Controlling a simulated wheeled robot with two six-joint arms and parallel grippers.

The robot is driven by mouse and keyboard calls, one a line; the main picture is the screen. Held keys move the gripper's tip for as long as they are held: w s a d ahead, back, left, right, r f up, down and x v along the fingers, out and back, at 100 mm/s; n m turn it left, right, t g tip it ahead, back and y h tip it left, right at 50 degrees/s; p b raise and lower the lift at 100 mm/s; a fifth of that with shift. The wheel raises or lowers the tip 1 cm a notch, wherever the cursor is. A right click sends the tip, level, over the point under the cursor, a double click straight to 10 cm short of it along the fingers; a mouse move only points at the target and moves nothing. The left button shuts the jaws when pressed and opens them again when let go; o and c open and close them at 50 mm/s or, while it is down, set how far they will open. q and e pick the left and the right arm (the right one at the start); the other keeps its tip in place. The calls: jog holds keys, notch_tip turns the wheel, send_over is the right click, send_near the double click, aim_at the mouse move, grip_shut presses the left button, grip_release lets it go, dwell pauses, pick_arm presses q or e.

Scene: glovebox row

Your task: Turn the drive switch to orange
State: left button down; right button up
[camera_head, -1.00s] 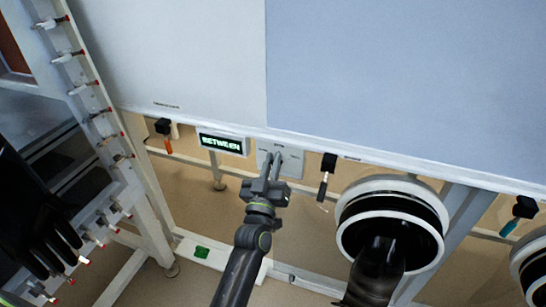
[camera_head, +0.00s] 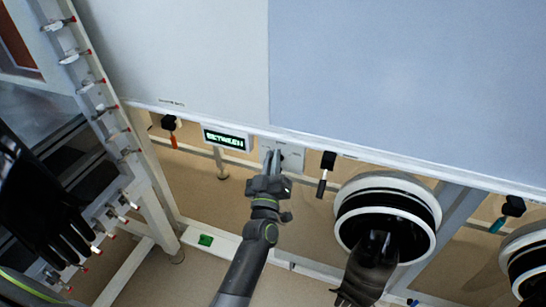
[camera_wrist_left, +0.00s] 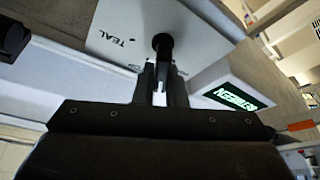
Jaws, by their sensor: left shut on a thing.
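The drive switch sits on a grey plate (camera_head: 292,156) on the front of the cabinet. My left gripper (camera_head: 273,158) reaches up to that plate, and its fingers hide most of the switch in the head view. In the left wrist view, the shut fingers (camera_wrist_left: 161,83) are on the black switch handle (camera_wrist_left: 162,44). The word TEAL is printed on the plate there; other lettering is too small or covered to read. The display (camera_head: 225,138) left of the plate reads BETWEEN in green; it also shows in the left wrist view (camera_wrist_left: 240,97). My right gripper is not in view.
A round glove port (camera_head: 388,180) with a dark glove is right of my arm. A rack (camera_head: 110,110) stands left.

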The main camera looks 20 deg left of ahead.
pick_arm(q)
jog(key=shift+r, duration=0.1)
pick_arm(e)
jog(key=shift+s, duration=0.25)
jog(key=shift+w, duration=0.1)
pick_arm(q)
jog(key=c, duration=1.5)
grip_release()
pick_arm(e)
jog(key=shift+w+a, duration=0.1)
